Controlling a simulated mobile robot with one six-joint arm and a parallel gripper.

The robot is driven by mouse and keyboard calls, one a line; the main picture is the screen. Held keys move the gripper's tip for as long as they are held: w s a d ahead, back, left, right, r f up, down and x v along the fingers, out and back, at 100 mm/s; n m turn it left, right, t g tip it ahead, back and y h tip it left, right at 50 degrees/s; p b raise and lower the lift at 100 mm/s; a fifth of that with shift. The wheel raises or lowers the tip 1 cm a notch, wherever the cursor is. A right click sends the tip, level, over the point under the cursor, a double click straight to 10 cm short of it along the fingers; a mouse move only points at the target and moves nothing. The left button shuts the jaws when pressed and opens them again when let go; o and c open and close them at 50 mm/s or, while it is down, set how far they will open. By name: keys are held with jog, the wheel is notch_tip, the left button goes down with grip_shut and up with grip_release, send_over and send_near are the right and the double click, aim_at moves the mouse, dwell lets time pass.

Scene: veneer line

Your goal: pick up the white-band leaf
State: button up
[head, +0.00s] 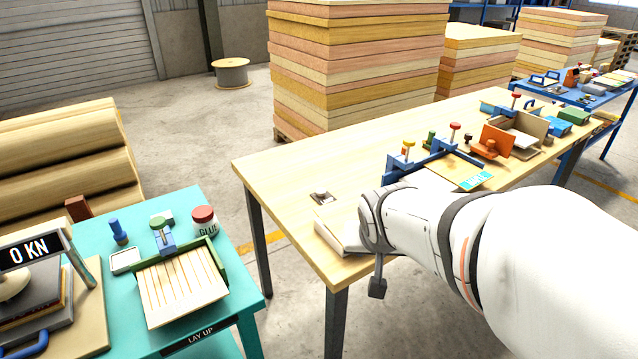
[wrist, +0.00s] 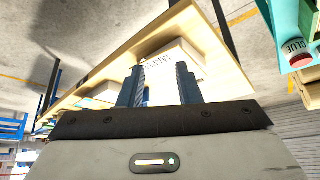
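I cannot make out a leaf with a white band in either view. My gripper (wrist: 162,70) shows its two dark blue fingers apart in the wrist view, with nothing seen gripped between them. Beyond the fingertips is a pale box (wrist: 180,55) with dark lettering that I cannot read surely, on the wooden table (wrist: 120,62). In the head view a pale box (head: 332,238) sits at the table's near corner, partly hidden behind my wrist. Whether the box holds leaves is not visible.
The wooden table (head: 285,165) also bears a blue clamp fixture (head: 400,165), an orange piece (head: 494,141) and an open box (head: 525,135). The teal table (head: 110,245) at left holds a glue jar (head: 205,220) and a slatted lay-up tray (head: 222,258). A floor gap separates the tables.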

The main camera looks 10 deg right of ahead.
jog(key=w+d+f+m+t+b, duration=0.3)
jog(key=w+d+f+m+t, duration=0.15)
jog(key=w+d+f, duration=0.55)
notch_tip(320, 180, down, 7)
jog(key=d+m+t+y+b, duration=0.2)
jog(key=m+t+y+b, duration=0.3)
jog(key=m+t+y, duration=0.2)
jog(key=p+x, duration=0.1)
jog(key=x, duration=0.7)
jog(key=shift+a, duration=0.1)
jog(key=shift+c, duration=0.3)
grip_shut()
